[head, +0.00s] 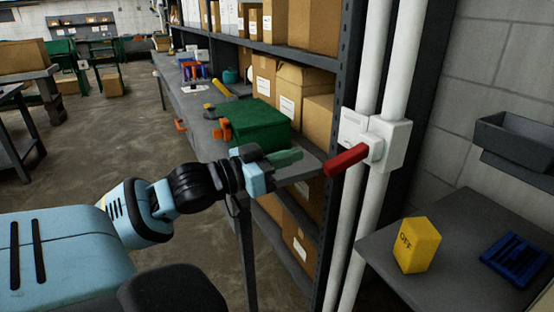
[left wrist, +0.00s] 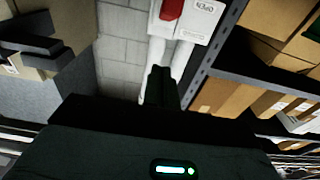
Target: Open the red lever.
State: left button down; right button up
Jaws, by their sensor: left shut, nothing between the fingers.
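The red lever (head: 347,160) sticks out to the left and slightly down from a white switch box (head: 395,145) on white vertical pipes. My left gripper (head: 293,157) is shut and empty, to the left of the lever's free end, with a gap between them in the picture. In the left wrist view, the shut fingers (left wrist: 159,86) point toward the pipes below the box (left wrist: 194,22). Part of the red lever (left wrist: 171,9) shows at the top edge there, and upside-down lettering that seems to read OPEN is on the box. My right gripper is not in view.
A green case (head: 258,126) sits on the bench behind my left gripper. A shelf rack (head: 344,60) with cardboard boxes stands left of the pipes.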

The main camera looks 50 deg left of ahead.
pick_arm(q)
jog(key=shift+v, duration=1.25)
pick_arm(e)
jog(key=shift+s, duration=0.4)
